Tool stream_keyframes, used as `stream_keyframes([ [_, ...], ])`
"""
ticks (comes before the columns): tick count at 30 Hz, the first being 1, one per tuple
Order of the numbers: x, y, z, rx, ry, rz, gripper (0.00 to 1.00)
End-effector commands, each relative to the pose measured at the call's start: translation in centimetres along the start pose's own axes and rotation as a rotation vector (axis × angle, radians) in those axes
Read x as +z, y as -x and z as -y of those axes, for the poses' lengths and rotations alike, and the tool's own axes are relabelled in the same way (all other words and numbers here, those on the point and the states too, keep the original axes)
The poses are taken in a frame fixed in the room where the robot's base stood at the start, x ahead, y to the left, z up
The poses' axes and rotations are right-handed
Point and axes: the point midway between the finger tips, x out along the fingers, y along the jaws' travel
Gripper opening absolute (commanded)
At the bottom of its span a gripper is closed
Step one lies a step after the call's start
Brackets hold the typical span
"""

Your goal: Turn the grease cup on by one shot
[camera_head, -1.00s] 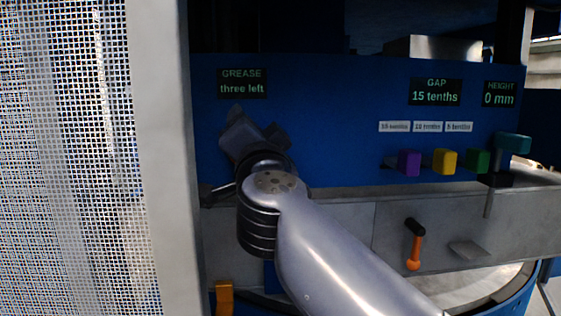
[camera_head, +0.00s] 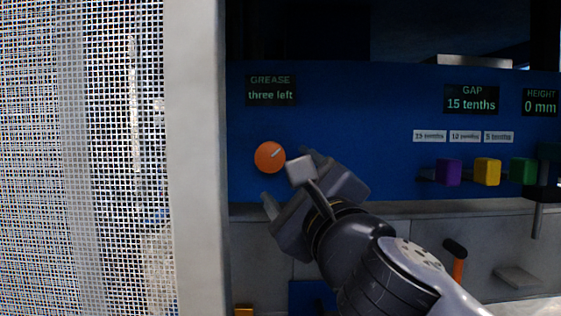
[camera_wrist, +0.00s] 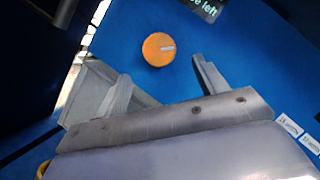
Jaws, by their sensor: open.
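The grease cup is a round orange knob (camera_head: 269,157) with a pale pointer line, on the blue panel below the sign reading "GREASE three left" (camera_head: 271,90). In the head view the pointer slants up to the right. My gripper (camera_head: 287,185) is open and empty, just below and to the right of the knob, apart from it. In the wrist view the orange knob (camera_wrist: 158,49) shows whole, above and between the two spread fingers (camera_wrist: 160,85). Nothing hides the knob in either view.
A mesh guard with a grey post (camera_head: 197,160) stands close on the left. Purple (camera_head: 448,171), yellow (camera_head: 487,171) and green (camera_head: 523,170) blocks stick out at the right. An orange-and-black lever (camera_head: 457,262) is below them. The sign "GAP 15 tenths" (camera_head: 471,98) is above.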

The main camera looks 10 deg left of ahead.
Motion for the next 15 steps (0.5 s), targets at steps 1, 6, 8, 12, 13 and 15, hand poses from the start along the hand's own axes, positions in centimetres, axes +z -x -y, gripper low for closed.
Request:
stream_keyframes([
  [1, -0.1, -0.8, -0.1, 0.001, 0.001, -0.002, 0.68],
  [6, -0.1, -3.7, -0.1, 0.001, 0.002, -0.002, 0.68],
  [8, -0.1, -4.7, -0.1, 0.001, 0.003, -0.002, 0.68],
  [12, -0.1, -6.7, 0.0, 0.000, 0.003, -0.002, 0.68],
  [13, -0.1, -7.1, 0.0, 0.000, 0.004, -0.002, 0.68],
  [15, -0.1, -7.9, 0.0, 0.000, 0.004, -0.003, 0.68],
])
